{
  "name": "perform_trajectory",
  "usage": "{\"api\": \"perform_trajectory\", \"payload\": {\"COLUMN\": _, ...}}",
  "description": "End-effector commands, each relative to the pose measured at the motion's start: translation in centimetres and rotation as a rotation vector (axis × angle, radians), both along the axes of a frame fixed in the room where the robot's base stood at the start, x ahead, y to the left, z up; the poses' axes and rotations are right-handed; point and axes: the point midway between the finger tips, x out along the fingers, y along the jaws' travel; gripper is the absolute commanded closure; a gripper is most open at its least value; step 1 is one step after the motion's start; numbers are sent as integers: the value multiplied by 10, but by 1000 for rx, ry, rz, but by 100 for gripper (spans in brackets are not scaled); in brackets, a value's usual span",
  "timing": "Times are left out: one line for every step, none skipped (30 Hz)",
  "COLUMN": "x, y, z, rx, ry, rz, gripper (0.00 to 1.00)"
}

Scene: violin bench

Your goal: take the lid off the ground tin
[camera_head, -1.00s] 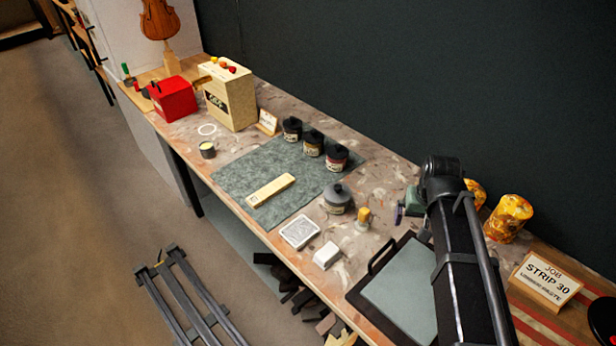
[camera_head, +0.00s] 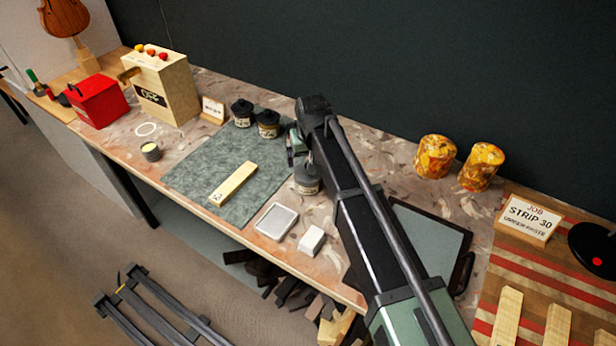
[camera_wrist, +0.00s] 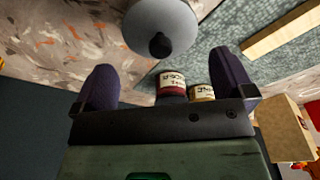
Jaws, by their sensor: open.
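A squat grey tin (camera_head: 306,184) stands on the bench beside the front right of the green mat, partly hidden by my arm in the head view. I take it for the ground tin; I can read no label on it. Its round grey lid with a dark knob (camera_wrist: 160,25) is on, near the top of the wrist view. My gripper (camera_wrist: 166,72) is open and empty, its two dark fingers apart and clear of the lid. In the head view my gripper (camera_head: 296,148) is just behind the tin, partly hidden by my wrist.
Dark-lidded jars (camera_head: 242,114) stand at the back of the green mat (camera_head: 200,165); a red-labelled jar (camera_wrist: 174,84) shows between my fingers. A pale wooden block (camera_head: 233,184) lies on the mat. A metal dish (camera_head: 276,221) and white block (camera_head: 311,240) lie in front of the tin.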

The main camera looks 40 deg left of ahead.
Motion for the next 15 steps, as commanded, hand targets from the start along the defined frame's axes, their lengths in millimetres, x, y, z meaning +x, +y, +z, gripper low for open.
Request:
{"api": "perform_trajectory", "payload": {"x": 0, "y": 0, "z": -10, "rx": 0, "ry": 0, "rz": 0, "gripper": 0}}
{"api": "perform_trajectory", "payload": {"x": 1, "y": 1, "z": -15, "rx": 0, "ry": 0, "rz": 0, "gripper": 0}}
{"api": "perform_trajectory", "payload": {"x": 1, "y": 1, "z": -24, "rx": 0, "ry": 0, "rz": 0, "gripper": 0}}
{"api": "perform_trajectory", "payload": {"x": 1, "y": 1, "z": -31, "rx": 0, "ry": 0, "rz": 0, "gripper": 0}}
{"api": "perform_trajectory", "payload": {"x": 2, "y": 2, "z": -38, "rx": 0, "ry": 0, "rz": 0, "gripper": 0}}
{"api": "perform_trajectory", "payload": {"x": 3, "y": 3, "z": -45, "rx": 0, "ry": 0, "rz": 0, "gripper": 0}}
{"api": "perform_trajectory", "payload": {"x": 3, "y": 3, "z": -49, "rx": 0, "ry": 0, "rz": 0, "gripper": 0}}
{"api": "perform_trajectory", "payload": {"x": 3, "y": 4, "z": -52, "rx": 0, "ry": 0, "rz": 0, "gripper": 0}}
{"api": "perform_trajectory", "payload": {"x": 4, "y": 4, "z": -53, "rx": 0, "ry": 0, "rz": 0, "gripper": 0}}
{"api": "perform_trajectory", "payload": {"x": 4, "y": 4, "z": -53, "rx": 0, "ry": 0, "rz": 0, "gripper": 0}}
{"api": "perform_trajectory", "payload": {"x": 4, "y": 4, "z": -51, "rx": 0, "ry": 0, "rz": 0, "gripper": 0}}
{"api": "perform_trajectory", "payload": {"x": 4, "y": 4, "z": -49, "rx": 0, "ry": 0, "rz": 0, "gripper": 0}}
{"api": "perform_trajectory", "payload": {"x": 4, "y": 4, "z": -49, "rx": 0, "ry": 0, "rz": 0, "gripper": 0}}
{"api": "perform_trajectory", "payload": {"x": 4, "y": 4, "z": -48, "rx": 0, "ry": 0, "rz": 0, "gripper": 0}}
{"api": "perform_trajectory", "payload": {"x": 4, "y": 4, "z": -48, "rx": 0, "ry": 0, "rz": 0, "gripper": 0}}
